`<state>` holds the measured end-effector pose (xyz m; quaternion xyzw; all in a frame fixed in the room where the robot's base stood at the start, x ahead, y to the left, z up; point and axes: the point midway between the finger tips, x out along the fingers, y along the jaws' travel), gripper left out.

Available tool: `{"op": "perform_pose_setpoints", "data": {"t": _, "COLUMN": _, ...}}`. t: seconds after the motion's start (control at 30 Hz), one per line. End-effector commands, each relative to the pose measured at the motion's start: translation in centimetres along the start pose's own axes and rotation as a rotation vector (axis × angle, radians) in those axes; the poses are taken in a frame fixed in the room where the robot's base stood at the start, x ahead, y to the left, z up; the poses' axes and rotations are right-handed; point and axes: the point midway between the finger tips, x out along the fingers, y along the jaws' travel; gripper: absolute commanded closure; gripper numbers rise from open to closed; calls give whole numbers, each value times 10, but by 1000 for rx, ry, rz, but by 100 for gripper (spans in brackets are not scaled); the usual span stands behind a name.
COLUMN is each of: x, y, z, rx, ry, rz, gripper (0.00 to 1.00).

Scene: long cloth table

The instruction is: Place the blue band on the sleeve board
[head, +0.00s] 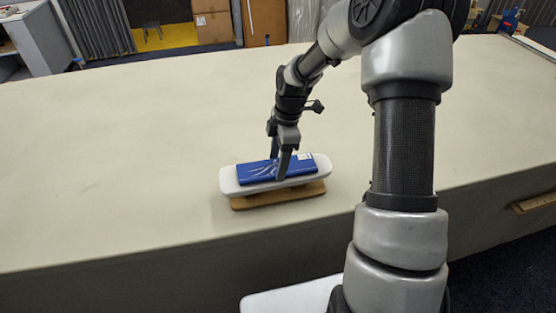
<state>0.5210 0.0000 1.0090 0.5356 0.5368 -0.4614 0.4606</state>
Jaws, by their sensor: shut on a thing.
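The blue band (251,172) is a flat, dark blue rectangle with light marks and a small pale label at its right end. It lies along the white top of the sleeve board (229,184), which stands on a brown wooden base (262,200) near the front edge of the table. My gripper (280,172) points down at the middle of the band, its fingers shut on it. The fingers and wrist hide part of the band. I cannot tell whether the band rests with its full weight on the board.
The long cloth table (120,150) is clear to the left, behind and to the right of the board. Its front edge runs close below the board. A wooden strip (535,203) shows at the far right edge. Cardboard boxes (212,22) stand beyond the table.

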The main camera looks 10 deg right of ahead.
Motion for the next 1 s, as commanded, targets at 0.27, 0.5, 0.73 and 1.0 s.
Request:
{"op": "perform_pose_setpoints", "data": {"t": 0.27, "x": 2, "y": 0, "z": 0, "rx": 0, "ry": 0, "rz": 1, "gripper": 64}}
{"op": "perform_pose_setpoints", "data": {"t": 0.5, "x": 2, "y": 0, "z": 0, "rx": 0, "ry": 0, "rz": 1, "gripper": 23}}
{"op": "perform_pose_setpoints", "data": {"t": 0.73, "x": -2, "y": 1, "z": 0, "rx": 0, "ry": 0, "rz": 2, "gripper": 23}}
{"op": "perform_pose_setpoints", "data": {"t": 1.0, "x": -42, "y": 2, "z": 0, "rx": 1, "ry": -1, "rz": 7, "gripper": 23}}
